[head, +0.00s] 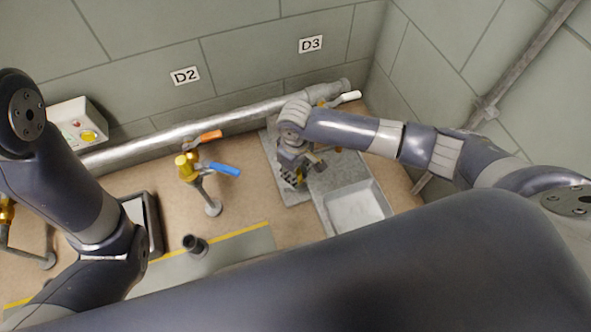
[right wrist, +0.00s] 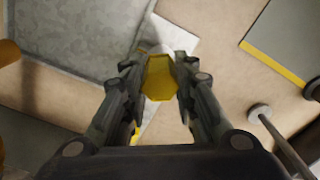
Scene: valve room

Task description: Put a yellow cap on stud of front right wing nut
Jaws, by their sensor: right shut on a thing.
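My right gripper (head: 295,180) reaches in from the right and points down over a grey plate (head: 300,198) beside a grey tray. In the right wrist view its two fingers are shut on a yellow cap (right wrist: 159,78), which shows as a faceted yellow piece between the fingertips. Below the cap, a pale plate (right wrist: 181,45) shows partly behind the fingers. I cannot make out the front right wing nut or its stud; the gripper and cap may hide them. My left arm shows at the left of the head view, but its gripper is not in view.
A grey tray (head: 375,192) stands right of the plate. A valve with a blue lever (head: 225,169) and one with an orange lever (head: 209,136) stand left. A dark cup (head: 195,245) is nearer. A silver pipe (head: 220,117) runs along the back wall.

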